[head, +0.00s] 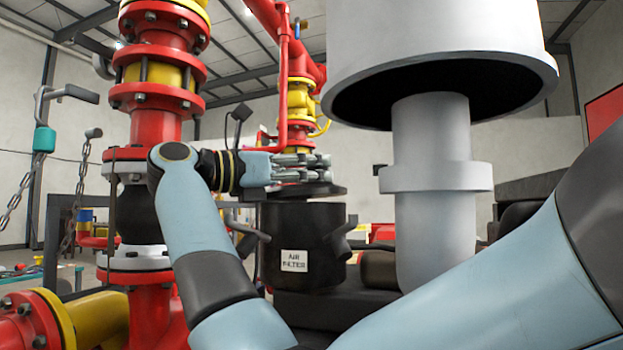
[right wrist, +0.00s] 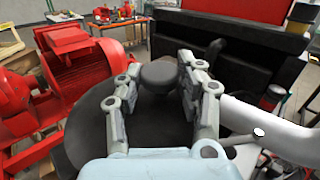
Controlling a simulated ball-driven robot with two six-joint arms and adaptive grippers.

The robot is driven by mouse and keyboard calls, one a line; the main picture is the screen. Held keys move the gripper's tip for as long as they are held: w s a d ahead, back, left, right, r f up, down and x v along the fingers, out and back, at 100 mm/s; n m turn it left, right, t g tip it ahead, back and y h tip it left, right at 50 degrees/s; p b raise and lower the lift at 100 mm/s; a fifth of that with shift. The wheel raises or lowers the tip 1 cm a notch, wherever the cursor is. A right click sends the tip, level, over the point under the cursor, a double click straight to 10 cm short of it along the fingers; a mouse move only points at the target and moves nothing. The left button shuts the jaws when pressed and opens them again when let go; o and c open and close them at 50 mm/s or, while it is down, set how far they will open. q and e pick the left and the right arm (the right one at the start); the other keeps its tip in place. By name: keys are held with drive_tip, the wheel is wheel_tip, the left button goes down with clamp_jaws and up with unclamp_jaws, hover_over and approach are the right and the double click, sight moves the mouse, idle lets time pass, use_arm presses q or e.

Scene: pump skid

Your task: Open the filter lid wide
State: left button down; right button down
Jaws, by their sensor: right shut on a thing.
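The air filter (head: 275,240) is a black upright canister with a white label, in the middle of the head view. Its flat dark lid (head: 322,189) lies level over the top. I cannot tell whether the lid touches the rim all round. My right gripper (head: 325,167) reaches in sideways just above the lid. In the right wrist view the right gripper (right wrist: 170,84) is shut on a dark round knob (right wrist: 158,72), with a finger on each side. The round lid (right wrist: 158,125) spreads out below the fingers. The hinge is hidden. My left gripper is not in view.
A large grey cylinder (head: 440,50) and a narrower pipe (head: 432,145) stand close to the right of the filter. Red and yellow piping (head: 155,75) rises on the left. A red machine (right wrist: 75,75) lies left in the right wrist view.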

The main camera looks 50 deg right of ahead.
drive_tip(key=shift+w+a+r+n+h+b, duration=0.15)
drive_tip(key=shift+w+r+n+h+b, duration=0.15)
drive_tip(key=shift+r+n+h, duration=0.25)
drive_tip(key=w+r+n+t+h, duration=0.1)
drive_tip(key=n, duration=0.1)
drive_tip(key=w+a+r+n+t+h, duration=0.1)
drive_tip(key=w+r+n+h, duration=0.1)
drive_tip(key=n, duration=0.1)
drive_tip(key=w+a+r+n+h, duration=0.1)
drive_tip(key=n+h, duration=0.1)
drive_tip(key=n, duration=0.1)
drive_tip(key=shift+w+a+r+t, duration=0.25)
drive_tip(key=shift+w+r+t, duration=0.15)
drive_tip(key=w+a+n+t+y+p, duration=0.1)
drive_tip(key=w+n+t+p, duration=0.3)
drive_tip(key=n+t, duration=0.5)
drive_tip(key=w+a+n+t+y+p, duration=0.1)
drive_tip(key=w+a+n+t+p, duration=0.2)
drive_tip(key=n+t, duration=0.6)
drive_tip(key=shift+w+a+f+n+p, duration=0.25)
drive_tip(key=shift+w+n+p, duration=0.5)
drive_tip(key=shift+n, duration=1)
drive_tip(key=shift+w+t+y, duration=0.15)
drive_tip(key=shift+t+y, duration=0.1)
drive_tip(key=shift+t, duration=0.15)
